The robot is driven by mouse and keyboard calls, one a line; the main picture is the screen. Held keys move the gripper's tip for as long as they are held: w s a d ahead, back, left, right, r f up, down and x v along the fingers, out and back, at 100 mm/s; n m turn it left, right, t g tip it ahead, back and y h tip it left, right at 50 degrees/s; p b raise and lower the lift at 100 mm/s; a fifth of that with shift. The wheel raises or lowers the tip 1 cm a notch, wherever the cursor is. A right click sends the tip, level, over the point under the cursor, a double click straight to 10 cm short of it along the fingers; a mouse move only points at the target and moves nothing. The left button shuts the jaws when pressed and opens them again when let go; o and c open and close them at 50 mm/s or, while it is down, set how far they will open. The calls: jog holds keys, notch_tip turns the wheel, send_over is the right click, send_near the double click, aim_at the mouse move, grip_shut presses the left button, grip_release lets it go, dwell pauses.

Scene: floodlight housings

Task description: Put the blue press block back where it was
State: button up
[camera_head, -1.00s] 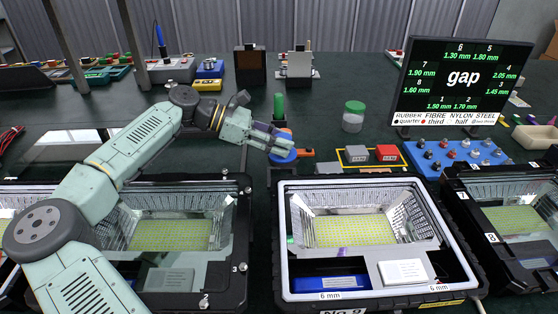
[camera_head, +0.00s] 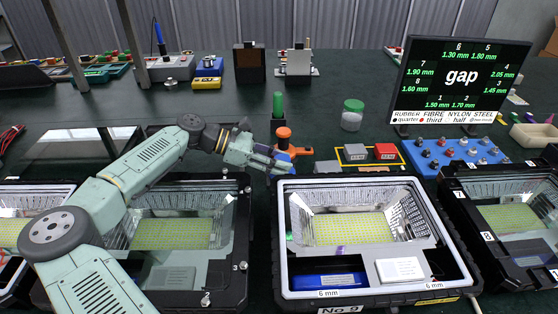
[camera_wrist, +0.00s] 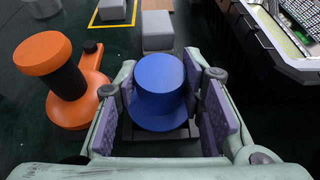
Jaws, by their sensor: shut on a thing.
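The blue press block (camera_wrist: 158,88) has a round top and a wider rim. In the wrist view it sits between the purple pads of my gripper (camera_wrist: 165,112), which is shut on it. In the head view my gripper (camera_head: 284,164) is low behind the gap between two floodlight housings, and a bit of the blue block (camera_head: 287,154) shows at its fingers. A dark flat piece shows under the block in the wrist view; I cannot tell whether the block touches it.
An orange knobbed tool (camera_wrist: 60,75) stands close left of my gripper in the wrist view. Ahead are a grey block (camera_wrist: 157,30) and a yellow-outlined area (camera_head: 345,164) with a grey and a red block. The No 9 housing (camera_head: 281,230) is close on the right.

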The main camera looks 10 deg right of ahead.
jog(key=shift+f, duration=0.15)
jog(key=o, duration=1.3)
jog(key=shift+c, duration=0.2)
jog(key=shift+r+p, duration=0.6)
jog(key=b+v, duration=0.3)
jog(key=v, duration=0.9)
jog(key=shift+f+b, duration=0.2)
jog(key=shift+b, duration=0.1)
